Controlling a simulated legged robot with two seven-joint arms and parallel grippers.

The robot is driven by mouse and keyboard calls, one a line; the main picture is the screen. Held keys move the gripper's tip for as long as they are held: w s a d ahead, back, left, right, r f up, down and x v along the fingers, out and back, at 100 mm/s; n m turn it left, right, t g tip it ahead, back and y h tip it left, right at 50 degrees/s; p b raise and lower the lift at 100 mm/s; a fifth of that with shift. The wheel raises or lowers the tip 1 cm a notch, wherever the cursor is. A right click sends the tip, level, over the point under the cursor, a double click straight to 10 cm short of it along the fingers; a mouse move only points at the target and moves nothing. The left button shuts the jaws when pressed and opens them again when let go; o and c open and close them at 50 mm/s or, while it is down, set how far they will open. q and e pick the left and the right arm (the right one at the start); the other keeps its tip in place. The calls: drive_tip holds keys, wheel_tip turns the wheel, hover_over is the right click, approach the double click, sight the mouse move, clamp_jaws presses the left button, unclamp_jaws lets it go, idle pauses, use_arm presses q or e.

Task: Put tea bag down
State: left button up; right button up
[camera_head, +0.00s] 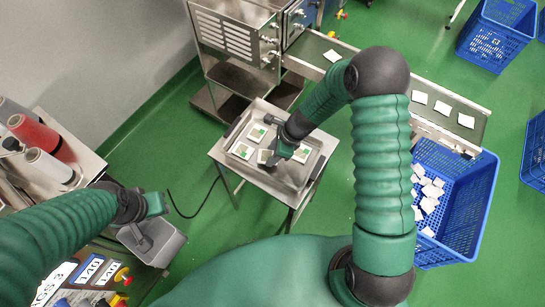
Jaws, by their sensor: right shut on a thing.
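My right gripper (275,158) reaches down over the metal tray (318,158) on a small steel table. It is shut on a tea bag (264,157), a pale square low over the tray or touching it; I cannot tell which. Other tea bags, white squares with green marks, lie in the tray: one at the back (257,132), one at the left (242,151) and one at the right (301,154). My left gripper (158,205) is at the left, away from the tray, above a grey box-like part. Its fingers are too unclear to read.
A conveyor (430,88) with white tea bags runs at the back right. A blue crate (462,205) of tea bags stands below its end. A steel machine (235,35) stands behind the tray. Rolls (45,140) and a control panel (95,270) are at the left.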

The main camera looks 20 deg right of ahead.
drive_tip(key=shift+a+f, duration=0.15)
drive_tip(key=shift+f, duration=1.25)
drive_tip(key=shift+f, duration=0.1)
drive_tip(key=o, duration=1.3)
